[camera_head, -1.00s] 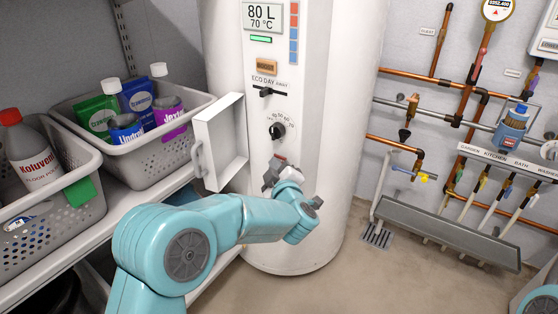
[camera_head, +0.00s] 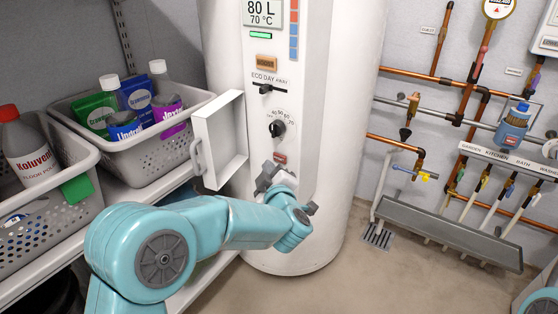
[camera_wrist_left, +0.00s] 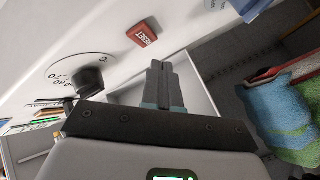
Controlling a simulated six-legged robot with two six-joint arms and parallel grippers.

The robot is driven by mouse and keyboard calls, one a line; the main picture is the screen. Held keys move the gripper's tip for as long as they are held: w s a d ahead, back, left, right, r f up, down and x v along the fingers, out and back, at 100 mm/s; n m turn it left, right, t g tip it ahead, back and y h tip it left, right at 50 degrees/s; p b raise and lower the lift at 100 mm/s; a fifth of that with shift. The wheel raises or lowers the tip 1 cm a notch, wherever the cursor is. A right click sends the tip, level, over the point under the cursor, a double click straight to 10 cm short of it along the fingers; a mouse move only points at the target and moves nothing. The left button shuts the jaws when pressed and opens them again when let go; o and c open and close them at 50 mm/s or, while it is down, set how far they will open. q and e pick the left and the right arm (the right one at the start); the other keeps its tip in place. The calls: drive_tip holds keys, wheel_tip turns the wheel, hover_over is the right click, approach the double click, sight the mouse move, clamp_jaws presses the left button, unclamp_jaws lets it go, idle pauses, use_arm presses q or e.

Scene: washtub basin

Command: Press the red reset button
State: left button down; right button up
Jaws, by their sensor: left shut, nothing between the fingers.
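The red reset button (camera_head: 280,158) is on the front of the white water heater (camera_head: 345,100), below the black dial (camera_head: 277,129). In the left wrist view the button (camera_wrist_left: 142,33) is a red block marked RESET, beyond the fingertips. My left gripper (camera_head: 267,176) is just below and left of the button in the head view. In the left wrist view its fingers (camera_wrist_left: 160,68) are together and empty, and a gap to the button shows. My right gripper is out of view.
A white cover door (camera_head: 220,140) stands open left of the controls, close to my left gripper. Grey baskets (camera_head: 145,160) with bottles and pouches sit on the shelf at left. Copper pipes (camera_head: 425,75) and a grey trough (camera_head: 450,232) are at right. Floor between is clear.

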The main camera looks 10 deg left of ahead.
use_arm(q)
drive_tip(key=s, duration=0.1)
drive_tip(key=s+a+b, duration=0.1)
drive_tip(key=s, duration=0.1)
drive_tip(key=shift+s+a, duration=0.15)
drive_tip(key=shift+s, duration=0.15)
idle(0.4)
